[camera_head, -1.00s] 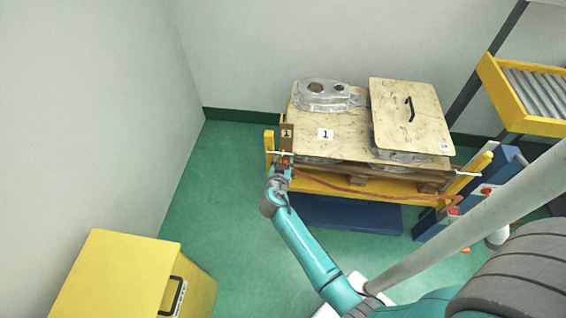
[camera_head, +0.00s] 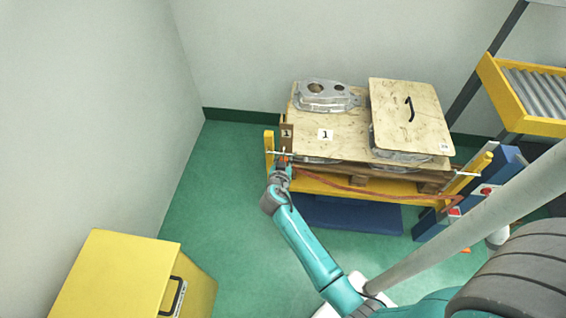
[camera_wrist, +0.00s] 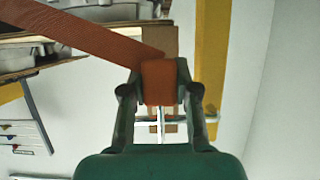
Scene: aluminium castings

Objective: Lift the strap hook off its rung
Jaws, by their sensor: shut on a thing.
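My gripper (camera_head: 281,163) is at the left front corner of the pallet stack, beside the yellow post (camera_head: 268,146). In the wrist view my gripper (camera_wrist: 160,80) is shut on the orange strap end (camera_wrist: 159,82), which fills the gap between the fingers. The orange strap (camera_wrist: 85,30) runs from there to the upper left, and in the head view the strap (camera_head: 350,190) crosses the front of the stack to the right. A pale rung (camera_wrist: 190,119) shows behind the fingers. The hook itself is mostly hidden, so I cannot tell whether it touches the rung.
A yellow cabinet (camera_head: 115,270) stands at the lower left. A roller conveyor (camera_head: 530,95) is at the right. Green floor (camera_head: 215,190) is free left of the stack.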

